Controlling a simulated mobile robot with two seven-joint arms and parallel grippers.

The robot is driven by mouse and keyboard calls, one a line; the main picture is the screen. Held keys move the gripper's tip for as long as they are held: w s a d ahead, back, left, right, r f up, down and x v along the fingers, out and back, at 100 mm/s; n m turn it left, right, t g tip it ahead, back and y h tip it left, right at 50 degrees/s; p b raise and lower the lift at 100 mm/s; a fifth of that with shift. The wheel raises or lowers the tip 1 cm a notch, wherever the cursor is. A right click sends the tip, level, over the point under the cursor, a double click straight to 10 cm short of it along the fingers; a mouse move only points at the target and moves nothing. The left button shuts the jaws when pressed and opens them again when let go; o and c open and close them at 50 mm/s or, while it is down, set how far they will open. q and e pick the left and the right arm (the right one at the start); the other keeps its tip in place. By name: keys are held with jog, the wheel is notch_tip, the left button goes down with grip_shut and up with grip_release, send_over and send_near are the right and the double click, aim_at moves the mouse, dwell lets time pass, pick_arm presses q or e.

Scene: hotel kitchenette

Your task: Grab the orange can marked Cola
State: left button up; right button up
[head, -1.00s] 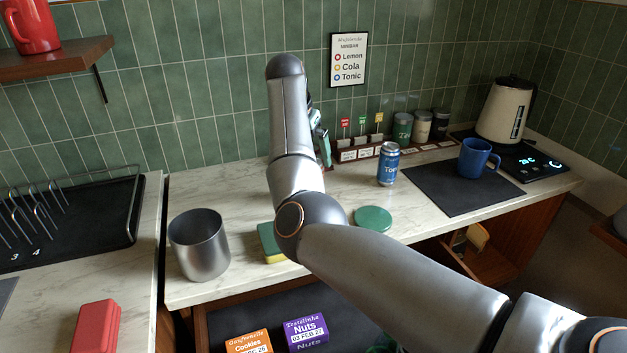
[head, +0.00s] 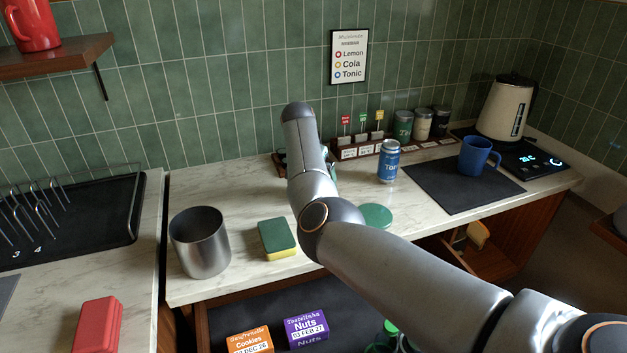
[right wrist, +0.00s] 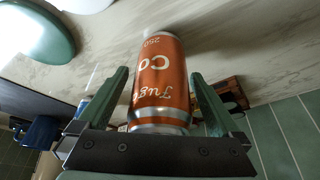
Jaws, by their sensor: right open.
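The orange can (right wrist: 158,85) shows in the right wrist view, upside down in the picture, with white lettering starting "Co" and "250". My right gripper (right wrist: 159,73) is open, with one green finger on each side of the can. A gap shows beside the can on both sides, and it is not clamped. In the head view my right arm hides the can and nearly all of the gripper. My left gripper is not in view.
A blue Tonic can (head: 388,163) stands right of my arm, near a green disc (head: 376,216), black mat (head: 463,188) and blue mug (head: 474,157). A sponge (head: 278,238) and metal canister (head: 200,243) stand left. An open drawer below holds boxes (head: 306,329).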

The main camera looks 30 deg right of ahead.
jog(key=shift+r, duration=0.1)
grip_shut()
dwell(0.7)
